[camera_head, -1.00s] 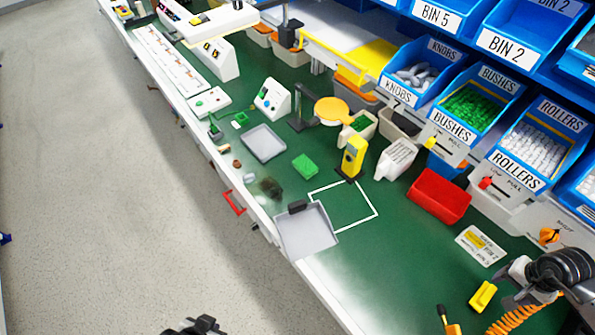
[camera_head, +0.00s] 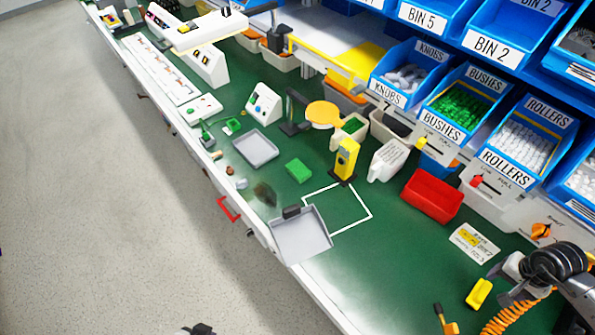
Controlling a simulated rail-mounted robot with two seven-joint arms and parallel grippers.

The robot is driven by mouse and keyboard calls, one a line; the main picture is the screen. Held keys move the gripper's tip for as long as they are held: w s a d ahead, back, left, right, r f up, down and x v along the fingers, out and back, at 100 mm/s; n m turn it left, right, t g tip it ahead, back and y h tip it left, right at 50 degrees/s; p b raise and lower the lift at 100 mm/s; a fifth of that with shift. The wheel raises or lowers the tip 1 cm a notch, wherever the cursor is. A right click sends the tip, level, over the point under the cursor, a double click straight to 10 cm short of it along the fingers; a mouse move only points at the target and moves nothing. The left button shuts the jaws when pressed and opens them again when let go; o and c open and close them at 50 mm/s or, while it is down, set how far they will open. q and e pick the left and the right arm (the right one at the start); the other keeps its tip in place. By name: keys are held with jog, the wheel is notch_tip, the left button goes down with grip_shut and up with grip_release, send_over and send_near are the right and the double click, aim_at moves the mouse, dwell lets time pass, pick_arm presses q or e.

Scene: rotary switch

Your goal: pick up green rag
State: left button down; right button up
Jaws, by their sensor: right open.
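The green rag (camera_head: 298,170), a small bright green rectangular piece, lies flat on the green bench top (camera_head: 375,265). It is between the grey tray on its upper left and the white outlined square on its lower right.
A yellow device (camera_head: 345,160) stands right of the rag. A grey tray (camera_head: 255,148) and a grey dustpan (camera_head: 300,236) lie nearby, with a dark blurred clump (camera_head: 264,194) between them. A red bin (camera_head: 432,195) and blue bins line the back.

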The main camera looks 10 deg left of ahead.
pick_arm(q)
jog(key=c, duration=1.8)
grip_release()
jog(key=shift+c, duration=0.2)
jog(key=o, duration=0.4)
jog(key=shift+d, duration=0.1)
jog(key=o, duration=1.1)
jog(key=shift+a, duration=0.2)
jog(key=shift+o, duration=1.1)
jog(key=shift+d, duration=0.1)
